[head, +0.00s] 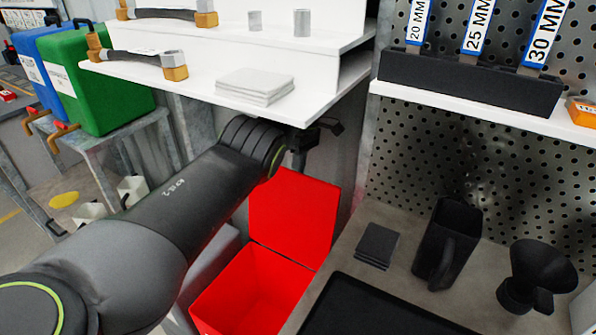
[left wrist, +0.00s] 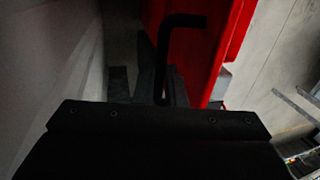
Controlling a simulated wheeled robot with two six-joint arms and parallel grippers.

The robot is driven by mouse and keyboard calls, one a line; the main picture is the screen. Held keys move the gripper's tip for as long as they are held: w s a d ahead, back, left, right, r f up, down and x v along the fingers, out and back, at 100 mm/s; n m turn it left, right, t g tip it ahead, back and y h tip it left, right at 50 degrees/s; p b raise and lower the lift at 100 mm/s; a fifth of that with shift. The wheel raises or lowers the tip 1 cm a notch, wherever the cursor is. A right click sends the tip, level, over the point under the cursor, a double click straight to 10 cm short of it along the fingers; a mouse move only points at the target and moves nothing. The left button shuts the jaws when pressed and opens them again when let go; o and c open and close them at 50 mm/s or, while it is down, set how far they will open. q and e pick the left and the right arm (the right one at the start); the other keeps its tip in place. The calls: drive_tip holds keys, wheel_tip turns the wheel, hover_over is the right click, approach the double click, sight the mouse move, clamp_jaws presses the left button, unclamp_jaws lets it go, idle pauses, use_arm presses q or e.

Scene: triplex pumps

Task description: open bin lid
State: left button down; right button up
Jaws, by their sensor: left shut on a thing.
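The red bin (head: 250,295) stands on the floor at the bottom middle of the head view. Its red lid (head: 293,215) is raised to a steep tilt at the back, and the inside of the bin shows. My left gripper (head: 300,152) is at the lid's top edge, just under the white shelf. In the left wrist view, a black bent handle (left wrist: 163,50) stands beside the red lid (left wrist: 215,35), and the gripper (left wrist: 160,98) is shut on it. The fingertips are dark and partly hidden. My right gripper is not in view.
A white shelf (head: 215,92) with hoses and a stack of white pads hangs close above my left gripper. To the right, a grey bench (head: 400,215) holds a black jug (head: 447,240) and a black funnel (head: 535,275). Green (head: 95,80) and blue containers stand at left.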

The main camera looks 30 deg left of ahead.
use_arm(q)
drive_tip(key=shift+d+f, duration=0.1)
drive_tip(key=shift+f, duration=0.25)
